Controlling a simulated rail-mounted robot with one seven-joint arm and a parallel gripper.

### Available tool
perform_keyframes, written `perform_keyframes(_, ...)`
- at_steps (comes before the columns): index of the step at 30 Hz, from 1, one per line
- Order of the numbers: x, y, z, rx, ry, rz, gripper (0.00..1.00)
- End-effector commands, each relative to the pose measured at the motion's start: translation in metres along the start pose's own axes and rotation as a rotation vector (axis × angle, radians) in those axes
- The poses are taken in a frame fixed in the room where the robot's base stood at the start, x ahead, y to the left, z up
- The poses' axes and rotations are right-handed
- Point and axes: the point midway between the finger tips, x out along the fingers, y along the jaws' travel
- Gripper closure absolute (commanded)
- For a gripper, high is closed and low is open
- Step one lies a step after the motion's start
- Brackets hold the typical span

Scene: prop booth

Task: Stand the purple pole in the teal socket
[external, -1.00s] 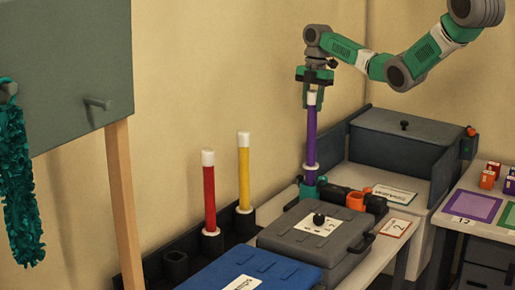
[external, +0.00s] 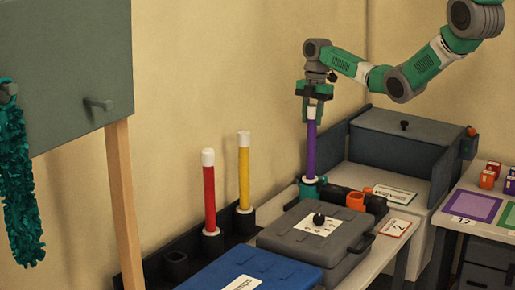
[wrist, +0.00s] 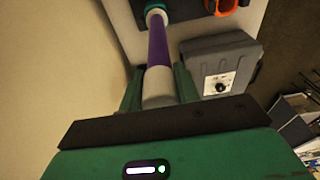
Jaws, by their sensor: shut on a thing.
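The purple pole (external: 311,148) has white ends and stands upright. Its lower end is in the teal socket (external: 320,187), with its white collar at the socket's rim. My gripper (external: 314,104) is shut on the white top of the pole. In the wrist view, the fingers of my gripper (wrist: 158,92) flank that white top, and the purple shaft (wrist: 158,45) runs away to the teal socket (wrist: 149,8) at the top edge. The inside of the socket is hidden by the pole.
A red pole (external: 209,195) and a yellow pole (external: 244,170) stand in dark sockets to the left. An orange socket (external: 356,200) is right of the teal one. A grey case (external: 290,242) and a blue case (external: 255,272) lie in front. The wall is close behind.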

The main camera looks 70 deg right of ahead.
Motion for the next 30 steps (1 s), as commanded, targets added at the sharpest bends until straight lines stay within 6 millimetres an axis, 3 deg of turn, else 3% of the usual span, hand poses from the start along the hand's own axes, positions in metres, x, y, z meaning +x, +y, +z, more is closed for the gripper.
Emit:
perform_keyframes(4,-0.001,0.000,0.000,0.000,0.000,0.001,1.00)
perform_keyframes(5,-0.001,0.000,0.000,0.000,0.000,0.001,0.66)
perform_keyframes(9,-0.001,0.000,0.000,0.000,0.000,0.001,0.43)
perform_keyframes(18,-0.005,0.001,0.000,0.000,0.000,0.002,0.43)
perform_keyframes(30,-0.073,0.001,0.000,0.000,0.000,0.002,0.43)
